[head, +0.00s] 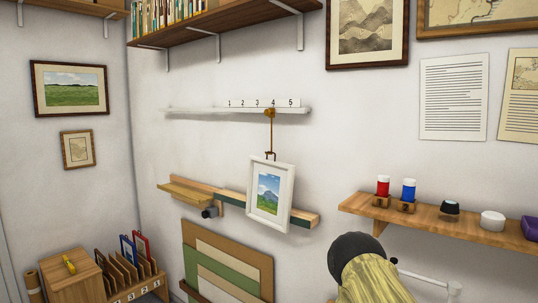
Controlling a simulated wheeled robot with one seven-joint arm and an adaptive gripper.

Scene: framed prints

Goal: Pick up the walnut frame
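Which frame is the walnut one I cannot tell for sure. A dark brown wooden frame (36,90) with a green field picture hangs on the left wall. Another dark brown frame (403,40) with a mountain print hangs at the top right, cut by the picture's edge. A brown frame (500,29) around a map is at the top right corner. A small light-brown frame (63,151) hangs below the field picture. A white frame (285,215) with a mountain picture hangs from a hook under the numbered rail. My gripper is not in view.
The numbered white rail (200,111) is on the wall. A wooden ledge (185,192) runs behind the white frame. A right shelf (455,225) holds red and blue bottles. A rack (150,285) at bottom left holds blue and red frames. Large boards (205,235) lean below the ledge.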

